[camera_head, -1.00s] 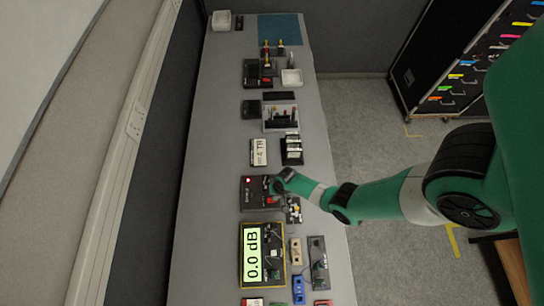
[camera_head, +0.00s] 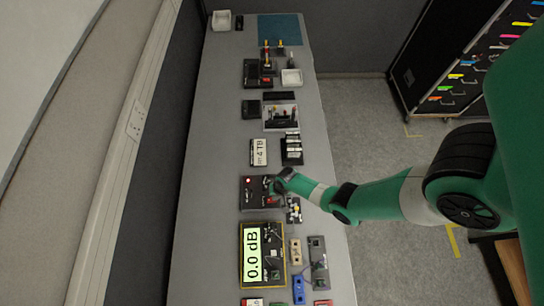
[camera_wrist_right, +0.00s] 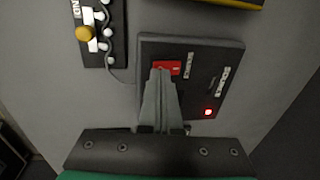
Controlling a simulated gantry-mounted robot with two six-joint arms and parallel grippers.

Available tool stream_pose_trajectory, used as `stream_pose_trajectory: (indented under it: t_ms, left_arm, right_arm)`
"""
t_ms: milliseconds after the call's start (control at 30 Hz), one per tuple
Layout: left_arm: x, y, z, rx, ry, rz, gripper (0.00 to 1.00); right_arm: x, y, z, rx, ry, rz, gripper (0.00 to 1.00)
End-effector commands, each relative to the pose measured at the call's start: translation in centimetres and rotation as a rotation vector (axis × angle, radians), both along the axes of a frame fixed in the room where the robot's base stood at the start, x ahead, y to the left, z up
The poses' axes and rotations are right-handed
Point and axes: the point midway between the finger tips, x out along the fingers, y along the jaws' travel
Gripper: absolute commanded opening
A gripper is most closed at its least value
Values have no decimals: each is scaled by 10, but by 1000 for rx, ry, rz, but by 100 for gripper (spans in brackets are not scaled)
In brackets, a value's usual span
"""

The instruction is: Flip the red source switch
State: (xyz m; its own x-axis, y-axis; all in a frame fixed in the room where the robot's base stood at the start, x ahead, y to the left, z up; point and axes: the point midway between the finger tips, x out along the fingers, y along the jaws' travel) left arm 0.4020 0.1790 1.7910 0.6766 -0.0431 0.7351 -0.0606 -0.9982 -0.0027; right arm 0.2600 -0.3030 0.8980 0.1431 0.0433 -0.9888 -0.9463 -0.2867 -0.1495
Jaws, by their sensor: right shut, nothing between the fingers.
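The source box (camera_head: 252,192) is a dark box on the bench in the head view, with a lit red light (camera_head: 247,181). In the right wrist view the box (camera_wrist_right: 226,70) fills the middle, with its lit red light (camera_wrist_right: 208,112) at lower right. The red source switch (camera_wrist_right: 172,67) is on the box, partly hidden by my fingertips. My right gripper (camera_wrist_right: 161,76) is shut and empty, its tips at the switch; I cannot tell if they touch. My right gripper (camera_head: 274,187) also shows at the box's right side in the head view. My left gripper is not in view.
A yellow-edged meter (camera_head: 263,225) reading 0.0 dB sits just in front of the box. A small board with white and yellow knobs (camera_head: 294,211) is to its right; it also shows in the wrist view (camera_wrist_right: 92,32). The bench's left strip (camera_head: 205,190) is clear.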

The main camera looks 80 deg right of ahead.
Motion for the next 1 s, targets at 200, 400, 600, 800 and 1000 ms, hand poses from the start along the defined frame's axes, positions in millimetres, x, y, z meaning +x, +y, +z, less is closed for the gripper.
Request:
stream_pose_trajectory:
  t_ms: [200, 400, 600, 800, 1000]
  left_arm:
    - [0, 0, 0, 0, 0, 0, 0]
    - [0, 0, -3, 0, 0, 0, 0]
    - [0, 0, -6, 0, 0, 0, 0]
    - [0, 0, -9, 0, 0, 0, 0]
    - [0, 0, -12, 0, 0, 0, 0]
  right_arm:
    - [0, 0, 0, 0, 0, 0, 0]
    - [0, 0, -3, 0, 0, 0, 0]
    - [0, 0, -6, 0, 0, 0, 0]
    - [0, 0, -9, 0, 0, 0, 0]
    - [0, 0, -12, 0, 0, 0, 0]
